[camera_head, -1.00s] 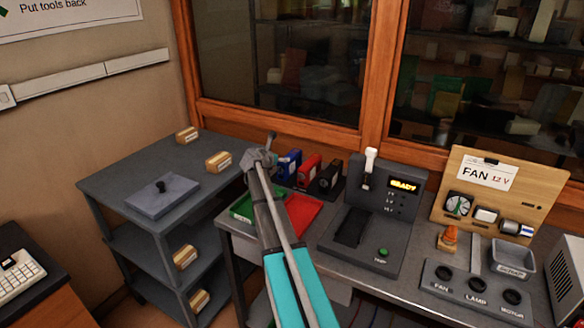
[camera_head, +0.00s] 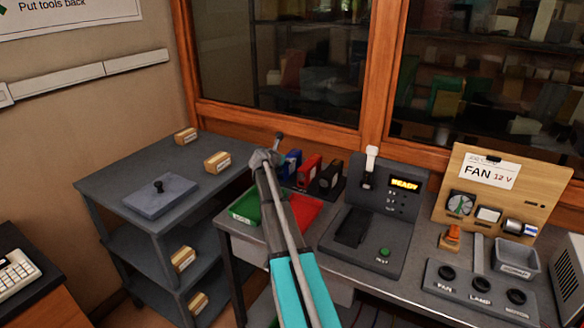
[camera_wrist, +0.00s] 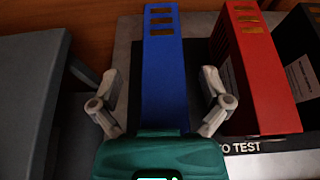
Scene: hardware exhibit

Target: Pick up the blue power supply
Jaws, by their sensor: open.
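The blue power supply (camera_wrist: 164,75) is an upright blue box with slots on its top, standing in a row on the bench. In the wrist view it lies between the two open fingers of my gripper (camera_wrist: 162,100), with a gap on each side. Its near end is hidden behind my gripper's body. In the head view the blue power supply (camera_head: 291,163) shows just right of my gripper (camera_head: 277,140), which partly covers its left side.
A red power supply (camera_wrist: 255,70) stands close on the right, then a black one (camera_wrist: 304,60). A green tray (camera_head: 245,208) and a red tray (camera_head: 305,209) lie in front. A test station (camera_head: 375,215) is further right. A grey shelf cart (camera_head: 130,160) stands left.

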